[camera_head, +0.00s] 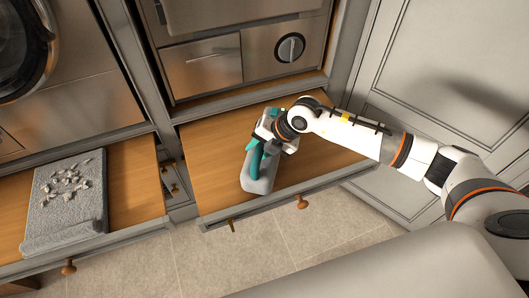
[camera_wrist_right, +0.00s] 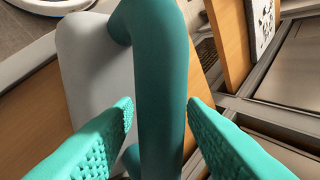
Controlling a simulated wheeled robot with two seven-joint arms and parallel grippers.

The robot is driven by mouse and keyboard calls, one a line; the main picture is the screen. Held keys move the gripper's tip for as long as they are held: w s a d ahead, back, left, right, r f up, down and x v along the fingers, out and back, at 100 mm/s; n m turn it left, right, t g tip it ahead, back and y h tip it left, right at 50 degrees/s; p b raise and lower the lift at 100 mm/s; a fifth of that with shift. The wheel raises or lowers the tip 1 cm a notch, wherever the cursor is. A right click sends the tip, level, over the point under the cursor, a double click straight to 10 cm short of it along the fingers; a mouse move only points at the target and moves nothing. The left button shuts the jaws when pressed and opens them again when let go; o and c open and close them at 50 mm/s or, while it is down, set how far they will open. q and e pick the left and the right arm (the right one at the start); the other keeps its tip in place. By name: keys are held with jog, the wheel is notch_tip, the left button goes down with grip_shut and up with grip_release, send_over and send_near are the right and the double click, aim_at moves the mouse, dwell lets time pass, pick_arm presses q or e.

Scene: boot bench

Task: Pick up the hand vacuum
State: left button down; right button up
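The hand vacuum (camera_head: 260,178) has a light grey body and a teal handle. It lies in the open wooden drawer below the oven-like front. My right gripper (camera_head: 269,146) is over the handle end and hides part of it. In the right wrist view, the teal handle (camera_wrist_right: 160,60) runs between the two teal textured fingers (camera_wrist_right: 160,110), with the grey body (camera_wrist_right: 88,55) behind it. The fingers look open, one on each side of the handle, with narrow gaps near its lower part. Contact at the fingertips cannot be told. My left gripper is not in view.
The drawer floor (camera_head: 215,170) is clear around the vacuum. A second drawer at the left holds a grey slab (camera_head: 65,207) with several small pale pieces on top. Wooden knobs (camera_head: 302,202) stick out from the drawer fronts. A grey panelled door (camera_head: 435,75) stands at the right.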

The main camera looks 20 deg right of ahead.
grip_shut()
dwell(1.1)
jog(key=shift+w+r, duration=0.15)
